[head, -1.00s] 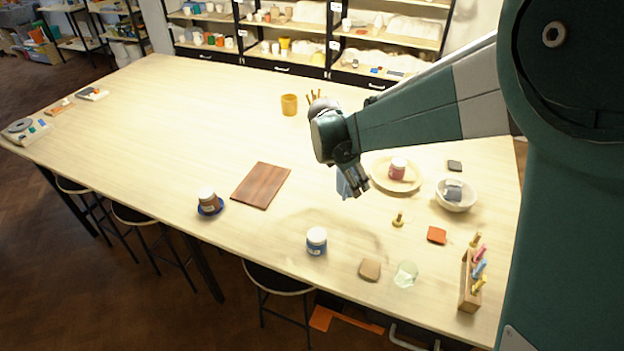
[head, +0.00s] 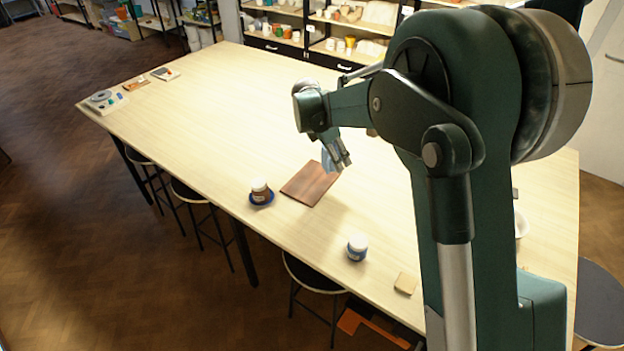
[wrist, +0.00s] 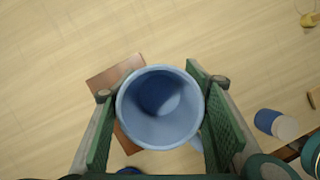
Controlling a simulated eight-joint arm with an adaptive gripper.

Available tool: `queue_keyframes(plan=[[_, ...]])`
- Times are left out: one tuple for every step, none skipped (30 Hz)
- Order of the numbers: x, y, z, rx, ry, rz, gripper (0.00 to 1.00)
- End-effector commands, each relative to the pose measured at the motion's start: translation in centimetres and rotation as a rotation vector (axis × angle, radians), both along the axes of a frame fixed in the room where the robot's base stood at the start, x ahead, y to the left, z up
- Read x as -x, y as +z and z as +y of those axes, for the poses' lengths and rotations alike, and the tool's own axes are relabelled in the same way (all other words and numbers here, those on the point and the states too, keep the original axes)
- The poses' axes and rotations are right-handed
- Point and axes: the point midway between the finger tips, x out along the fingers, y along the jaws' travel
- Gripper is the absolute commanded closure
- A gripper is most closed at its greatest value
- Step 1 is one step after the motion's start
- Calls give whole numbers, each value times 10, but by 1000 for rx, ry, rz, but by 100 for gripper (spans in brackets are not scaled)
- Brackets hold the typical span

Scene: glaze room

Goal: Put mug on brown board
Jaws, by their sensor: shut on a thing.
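A light blue mug (wrist: 160,107) is held between the two green fingers of my gripper (wrist: 160,115), its open mouth facing the wrist camera. In the head view my gripper (head: 338,160) holds the mug (head: 327,160) in the air, near the right end of the brown board (head: 309,186). The board lies flat and bare on the table. In the wrist view the brown board (wrist: 112,75) shows below and behind the mug, partly hidden by the mug and a finger.
A brown-labelled jar (head: 260,189) stands on a blue dish left of the board. A blue-labelled jar (head: 357,247) stands near the table's front edge, with a tan tile (head: 406,283) to its right.

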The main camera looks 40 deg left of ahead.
Motion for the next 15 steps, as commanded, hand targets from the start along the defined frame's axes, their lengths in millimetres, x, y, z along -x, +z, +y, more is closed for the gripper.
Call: queue_keyframes(plan=[[2,1,15,0,12,0,72],[3,1,23,0,17,0,72],[5,1,33,0,25,0,72],[6,1,40,1,30,1,72],[7,1,46,1,34,1,72],[9,1,53,1,39,1,72],[9,1,57,1,43,1,72],[10,1,61,1,46,1,72],[12,0,66,2,49,1,72],[12,0,69,1,51,1,72],[13,0,72,1,53,1,72],[14,0,74,1,56,1,72],[14,0,76,1,57,1,72],[14,-1,76,1,57,1,72],[14,-1,77,2,58,1,72]])
